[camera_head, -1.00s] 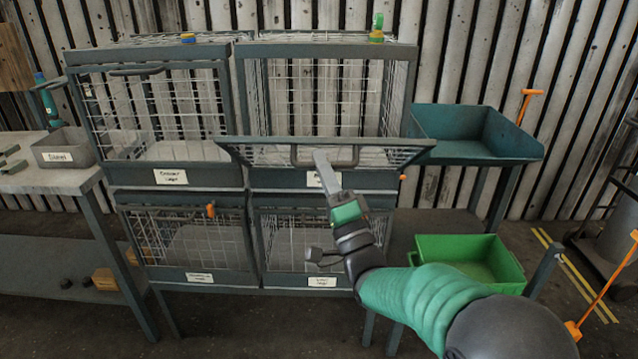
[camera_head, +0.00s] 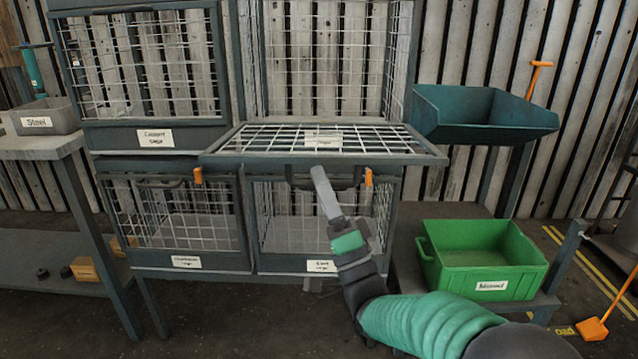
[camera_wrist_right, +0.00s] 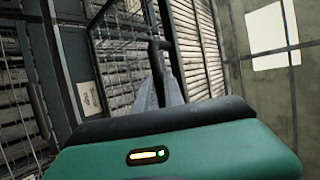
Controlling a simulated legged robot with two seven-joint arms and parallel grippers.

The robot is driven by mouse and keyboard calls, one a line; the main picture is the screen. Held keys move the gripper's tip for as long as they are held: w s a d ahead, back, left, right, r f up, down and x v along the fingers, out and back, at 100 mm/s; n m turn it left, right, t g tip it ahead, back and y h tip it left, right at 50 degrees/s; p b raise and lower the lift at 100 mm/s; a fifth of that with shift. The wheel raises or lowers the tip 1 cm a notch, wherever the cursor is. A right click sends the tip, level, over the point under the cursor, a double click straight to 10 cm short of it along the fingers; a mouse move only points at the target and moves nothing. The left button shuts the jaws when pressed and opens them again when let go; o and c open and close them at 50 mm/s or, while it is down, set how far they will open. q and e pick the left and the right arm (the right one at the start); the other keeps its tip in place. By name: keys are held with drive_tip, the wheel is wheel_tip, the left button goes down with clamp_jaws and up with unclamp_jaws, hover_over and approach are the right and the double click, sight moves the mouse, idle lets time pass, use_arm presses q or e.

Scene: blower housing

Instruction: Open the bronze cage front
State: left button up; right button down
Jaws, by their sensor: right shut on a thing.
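The upper right wire cage (camera_head: 338,55) has its mesh front (camera_head: 270,142) folded down on its lower edge. The front sticks out nearly level towards me, leaving the cage open. A label shows through the mesh, but I cannot read it surely. My right gripper (camera_head: 320,172) is shut on the dark handle (camera_head: 345,183) under the front's outer edge. In the right wrist view the fingers (camera_wrist_right: 163,80) close around the handle (camera_wrist_right: 160,46). My left gripper is not in view.
Closed cages stand at upper left (camera_head: 143,70) and below (camera_head: 175,225), with orange latches. A teal tray (camera_head: 480,122) and a green bin (camera_head: 485,262) are at right. A bench with a grey "Steel" bin (camera_head: 45,122) is at left.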

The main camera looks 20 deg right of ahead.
drive_tip(key=shift+d, duration=0.25)
drive_tip(key=c, duration=1.5)
unclamp_jaws()
drive_tip(key=shift+d+f, duration=0.1)
drive_tip(key=shift+o, duration=0.2)
drive_tip(key=shift+a, duration=0.2)
drive_tip(key=shift+s, duration=0.1)
drive_tip(key=shift+s+f, duration=0.2)
drive_tip(key=shift+f, duration=0.1)
drive_tip(key=b+v, duration=0.5)
drive_tip(key=v, duration=1.1)
